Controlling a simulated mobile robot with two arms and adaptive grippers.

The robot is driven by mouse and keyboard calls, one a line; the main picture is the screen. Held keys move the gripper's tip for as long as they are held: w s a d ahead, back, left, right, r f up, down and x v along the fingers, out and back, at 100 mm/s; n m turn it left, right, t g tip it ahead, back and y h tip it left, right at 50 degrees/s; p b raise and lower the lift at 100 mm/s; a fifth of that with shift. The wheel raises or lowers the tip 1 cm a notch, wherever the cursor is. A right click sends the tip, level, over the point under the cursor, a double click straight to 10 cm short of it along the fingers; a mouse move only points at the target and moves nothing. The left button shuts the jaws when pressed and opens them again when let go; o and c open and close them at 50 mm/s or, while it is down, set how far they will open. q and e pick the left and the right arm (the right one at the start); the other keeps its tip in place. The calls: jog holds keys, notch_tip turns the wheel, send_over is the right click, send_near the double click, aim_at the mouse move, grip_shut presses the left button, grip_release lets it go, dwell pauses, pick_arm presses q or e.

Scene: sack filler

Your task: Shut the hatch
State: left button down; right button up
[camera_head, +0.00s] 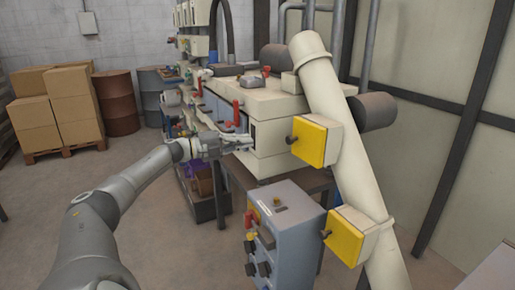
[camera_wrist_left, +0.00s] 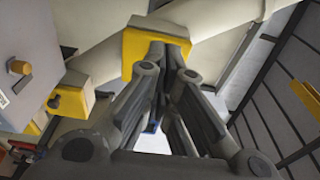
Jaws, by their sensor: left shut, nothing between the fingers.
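My left gripper (camera_head: 248,142) reaches in from the left, beside the front of the beige machine (camera_head: 270,105). Its fingers are together with nothing between them; they also show in the left wrist view (camera_wrist_left: 165,58). A thick slanted pipe stands right of the gripper and carries an upper yellow hatch cover (camera_head: 311,142) and a lower yellow hatch cover (camera_head: 343,238), each with a dark knob. Both look flush with their beige boxes, but a small gap cannot be ruled out. In the left wrist view a yellow-faced box (camera_wrist_left: 132,50) lies behind the fingertips. My right gripper is out of view.
Cardboard boxes (camera_head: 55,105) on a pallet and drums (camera_head: 117,100) stand at the back left.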

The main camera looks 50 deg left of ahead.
pick_arm(q)
jog(key=shift+s+d+n+t+y+p, duration=0.6)
jog(key=shift+s+d+n+y+p, duration=0.95)
jog(key=shift+s+d, duration=2.15)
jog(key=b+x, duration=0.7)
jog(key=x, duration=0.4)
jog(key=shift+w, duration=0.2)
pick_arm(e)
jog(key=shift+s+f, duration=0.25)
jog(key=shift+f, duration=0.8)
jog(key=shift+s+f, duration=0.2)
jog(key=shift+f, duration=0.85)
